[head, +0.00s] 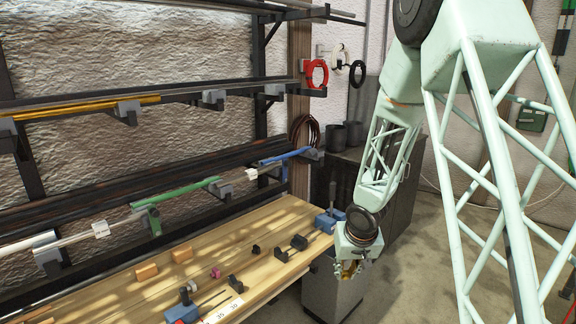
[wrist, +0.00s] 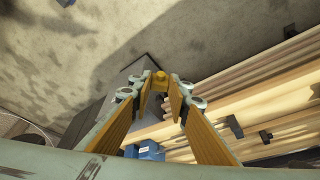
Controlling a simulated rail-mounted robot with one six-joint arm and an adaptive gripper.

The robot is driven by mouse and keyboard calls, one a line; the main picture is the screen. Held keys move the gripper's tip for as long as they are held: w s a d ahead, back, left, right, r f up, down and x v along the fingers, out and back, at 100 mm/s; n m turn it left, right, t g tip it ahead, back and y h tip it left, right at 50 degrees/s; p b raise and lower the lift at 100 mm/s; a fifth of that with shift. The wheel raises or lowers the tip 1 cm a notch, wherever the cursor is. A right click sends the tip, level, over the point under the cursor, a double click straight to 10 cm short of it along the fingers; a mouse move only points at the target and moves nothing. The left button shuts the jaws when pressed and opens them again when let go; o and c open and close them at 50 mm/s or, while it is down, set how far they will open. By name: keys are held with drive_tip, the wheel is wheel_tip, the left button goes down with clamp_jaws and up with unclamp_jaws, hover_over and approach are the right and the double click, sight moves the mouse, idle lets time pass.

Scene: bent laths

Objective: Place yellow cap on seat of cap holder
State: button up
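My gripper (head: 350,268) hangs off the right end of the workbench, pointing down. In the head view the cap cannot be clearly told from the gripper's yellow parts. Several small dark fixtures stand on the bench, among them one near its back (head: 255,249) and one towards its front (head: 235,284). I cannot tell which of them is the cap holder.
The wooden workbench (head: 135,295) carries a blue vise (head: 325,221), orange blocks (head: 182,254) and a pink piece (head: 216,271). Wall racks with laths (head: 190,190) run behind it. A grey cabinet (head: 333,292) stands below my gripper. Open floor lies to the right.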

drive_tip(key=shift+s, duration=0.35)
drive_tip(key=shift+s+a, duration=0.15)
drive_tip(key=shift+s, duration=1.3)
drive_tip(key=shift+s+d, duration=0.1)
drive_tip(key=shift+d, duration=0.1)
